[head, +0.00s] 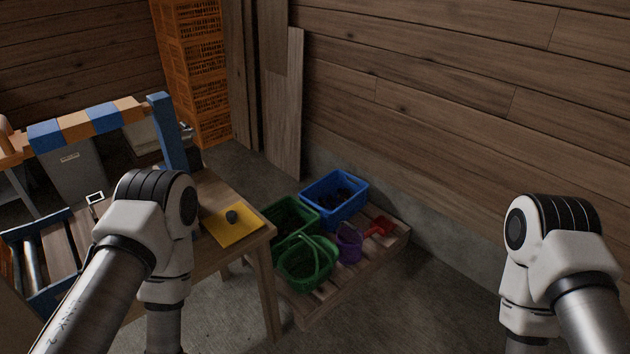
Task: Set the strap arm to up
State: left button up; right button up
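A beam striped in orange and blue (88,122) runs across the upper left of the head view, above the table. A blue upright post (167,130) stands at its right end. I cannot tell for sure which part is the strap arm; the beam lies near level. Below the beam is a frame with blue sides and metal rollers (32,262). A small white-framed piece (95,198) stands up behind my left arm's elbow. My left arm covers part of the frame and the table. Neither gripper shows; both arms bend down out of the picture.
A wooden table (258,236) holds a yellow sheet (236,228) with a dark round knob (231,216). Right of it, a pallet (335,290) carries a blue crate (348,213), green baskets (305,262), a purple bucket (349,243) and a red scoop (379,227). Orange crates (195,75) stand behind.

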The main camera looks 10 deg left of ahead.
aim_at(49, 136)
jog(key=i+l, duration=0.1)
jog(key=i, duration=0.35)
jog(key=i+u, duration=0.1)
jog(key=i, duration=0.4)
jog(key=u, duration=1.9)
